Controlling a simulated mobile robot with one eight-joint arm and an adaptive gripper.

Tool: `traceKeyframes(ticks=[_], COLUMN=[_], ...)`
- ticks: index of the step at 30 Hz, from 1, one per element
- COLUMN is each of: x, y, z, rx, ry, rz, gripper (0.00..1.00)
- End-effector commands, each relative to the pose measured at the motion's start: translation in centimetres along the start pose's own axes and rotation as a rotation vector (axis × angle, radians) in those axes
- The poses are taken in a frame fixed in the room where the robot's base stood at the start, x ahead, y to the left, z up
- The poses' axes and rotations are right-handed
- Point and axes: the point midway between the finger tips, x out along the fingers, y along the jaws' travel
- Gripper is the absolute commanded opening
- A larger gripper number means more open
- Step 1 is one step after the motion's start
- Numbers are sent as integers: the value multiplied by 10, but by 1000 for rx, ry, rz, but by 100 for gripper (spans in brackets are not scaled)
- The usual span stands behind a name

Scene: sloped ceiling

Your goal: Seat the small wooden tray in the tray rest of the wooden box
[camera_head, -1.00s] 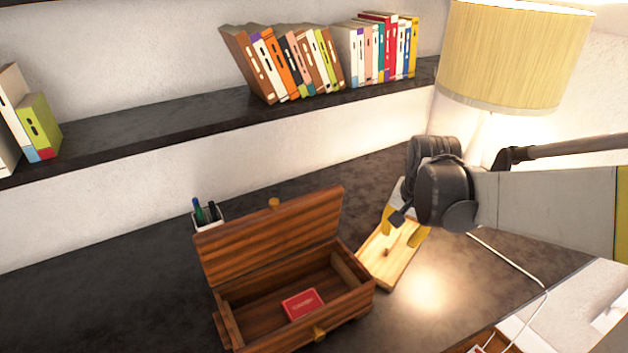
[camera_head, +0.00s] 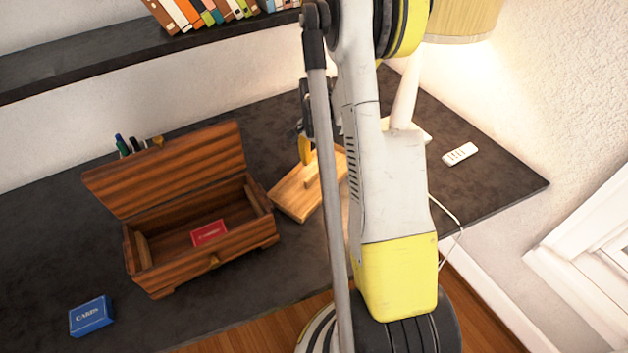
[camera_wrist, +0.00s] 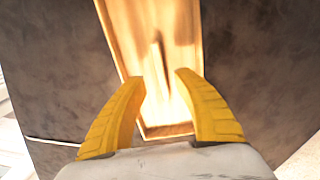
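The small wooden tray (camera_head: 292,197) lies flat on the dark desk, right of the wooden box, and is pale with an upright handle in its middle. My arm covers its right part in the head view. The wooden box (camera_head: 160,279) stands with its lid up; its tray rest is hard to make out. My gripper (camera_wrist: 158,82) is open over the tray (camera_wrist: 125,28). The tray's handle (camera_wrist: 160,65) shows between the two yellow fingers, apart from both. In the head view, one yellow finger shows near the tray's far side.
A red card pack (camera_head: 209,233) lies inside the box. A blue card pack (camera_head: 91,316) lies front left on the desk. A pen holder (camera_head: 128,148) is behind the lid. A lamp (camera_head: 404,95), its cord and a remote (camera_head: 460,153) are on the right.

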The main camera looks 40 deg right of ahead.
Motion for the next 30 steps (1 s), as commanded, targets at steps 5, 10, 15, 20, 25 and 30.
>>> traceKeyframes(ticks=[5, 10, 15, 20, 25, 30], x=[20, 47, 52, 51, 51, 51], y=[-1, -2, -2, -2, -2, -2], z=[-1, -1, -1, -1, -1, -1], rx=[-1, -1, -1, -1, -1, -1], ry=[0, 0, 0, 0, 0, 0], rz=[0, 0, 0, 0, 0, 0], gripper=[36, 36, 36, 20, 0, 0])
